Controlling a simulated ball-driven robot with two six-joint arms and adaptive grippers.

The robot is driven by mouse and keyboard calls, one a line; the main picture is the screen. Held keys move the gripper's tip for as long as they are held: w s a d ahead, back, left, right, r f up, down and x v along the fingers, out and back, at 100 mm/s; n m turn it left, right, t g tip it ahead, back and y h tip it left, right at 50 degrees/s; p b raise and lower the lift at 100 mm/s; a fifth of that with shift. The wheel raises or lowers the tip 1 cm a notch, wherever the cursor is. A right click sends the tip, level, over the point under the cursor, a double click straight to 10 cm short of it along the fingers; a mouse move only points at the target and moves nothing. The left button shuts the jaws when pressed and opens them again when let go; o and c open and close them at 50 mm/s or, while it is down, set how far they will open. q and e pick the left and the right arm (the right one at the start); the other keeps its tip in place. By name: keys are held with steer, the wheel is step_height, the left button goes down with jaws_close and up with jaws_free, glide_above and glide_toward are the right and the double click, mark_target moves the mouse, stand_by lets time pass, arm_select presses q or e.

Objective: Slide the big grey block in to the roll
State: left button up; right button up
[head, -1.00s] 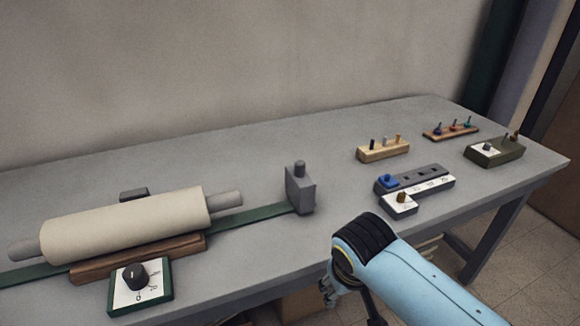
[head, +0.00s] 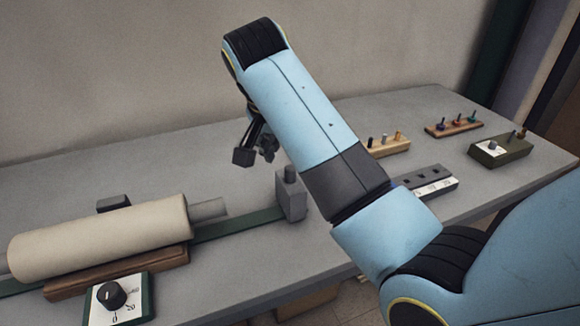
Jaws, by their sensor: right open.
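The big grey block (head: 291,198) stands upright on the green rail (head: 238,225), with a small round knob on top. The cream roll (head: 100,238) lies on a wooden cradle (head: 120,272) to its left, with a grey shaft end pointing toward the block. A stretch of bare rail separates the block from the roll. My right gripper (head: 256,150) is open and empty. In the picture it hangs above and left of the block, apart from it, with the arm reaching over from the right. My left gripper is out of view.
A dial box (head: 118,299) stands in front of the roll. A small dark block (head: 113,203) sits behind it. At the right are peg racks (head: 388,146) and a green box (head: 502,150). My right arm partly hides a grey socket strip (head: 437,188).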

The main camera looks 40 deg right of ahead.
mark_target(290, 167)
steer(key=x, duration=0.6)
steer(key=shift+f, duration=0.15)
jaws_close()
